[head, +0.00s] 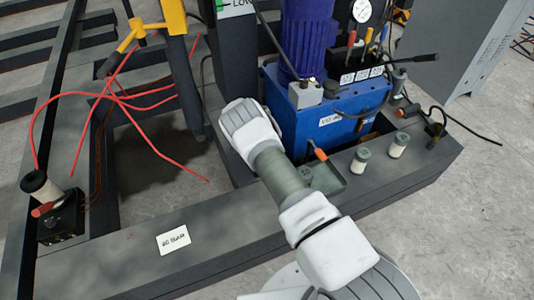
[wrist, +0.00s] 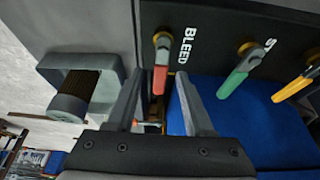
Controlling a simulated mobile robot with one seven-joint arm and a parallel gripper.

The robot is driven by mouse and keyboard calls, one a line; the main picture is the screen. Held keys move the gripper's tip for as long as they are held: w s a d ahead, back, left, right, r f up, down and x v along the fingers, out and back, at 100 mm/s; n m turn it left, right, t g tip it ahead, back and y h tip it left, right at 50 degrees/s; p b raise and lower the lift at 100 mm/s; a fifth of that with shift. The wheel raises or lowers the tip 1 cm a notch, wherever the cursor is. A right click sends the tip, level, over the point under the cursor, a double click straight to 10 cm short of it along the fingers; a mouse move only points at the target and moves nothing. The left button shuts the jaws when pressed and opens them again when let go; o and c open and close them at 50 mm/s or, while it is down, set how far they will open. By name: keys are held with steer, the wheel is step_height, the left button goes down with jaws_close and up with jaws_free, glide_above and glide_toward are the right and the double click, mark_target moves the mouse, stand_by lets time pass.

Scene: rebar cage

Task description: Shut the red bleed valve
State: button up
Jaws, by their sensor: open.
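The red bleed valve (wrist: 160,78) shows in the wrist view, with a brass-coloured pivot and a red lever pointing down the picture. The word BLEED stands beside it on a dark panel. My gripper (wrist: 159,88) is open, with one finger on each side of the lever's line. The lever's red end lies between or just beyond the fingertips; I cannot tell how far. I see no contact. In the head view my arm reaches toward the dark post and blue pump, its gripper is hidden, and I cannot make out the bleed valve.
A green lever (wrist: 232,84) and a yellow lever (wrist: 291,88) sit right of it. A grey bracket with a brown coil (wrist: 82,92) is close on the left. The blue pump unit (head: 330,124) stands beside my arm. Red hoses (head: 120,98) lie at left.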

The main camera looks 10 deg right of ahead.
steer(key=p+v, duration=0.4)
steer(key=v, duration=1.2)
steer(key=shift+r, duration=0.2)
steer(key=shift+a, duration=0.15)
steer(key=s+d+r+n+y, duration=0.15)
steer(key=s+r, duration=0.25)
steer(key=r, duration=0.6)
steer(key=s+d+r+n+t+y, duration=0.1)
steer(key=s+d+r+n, duration=0.15)
steer(key=r, duration=0.85)
steer(key=s+d+r+n+y, duration=0.1)
steer(key=s+d+r+n, duration=0.2)
steer(key=r, duration=0.7)
steer(key=s+d+r+n+t+y, duration=0.15)
steer(key=s+r, duration=0.25)
steer(key=s, duration=0.4)
steer(key=s+d+r+n+t, duration=0.1)
steer(key=s+r+n, duration=0.1)
steer(key=s+r, duration=0.4)
steer(key=s+f+n+t, duration=0.1)
steer(key=s+n, duration=0.4)
steer(key=s, duration=1)
step_height(320, 180, up, 20)
steer(key=p, duration=2)
steer(key=shift+w+d+f+h, duration=0.2)
steer(key=shift+w+f+h, duration=0.1)
steer(key=shift+h, duration=0.1)
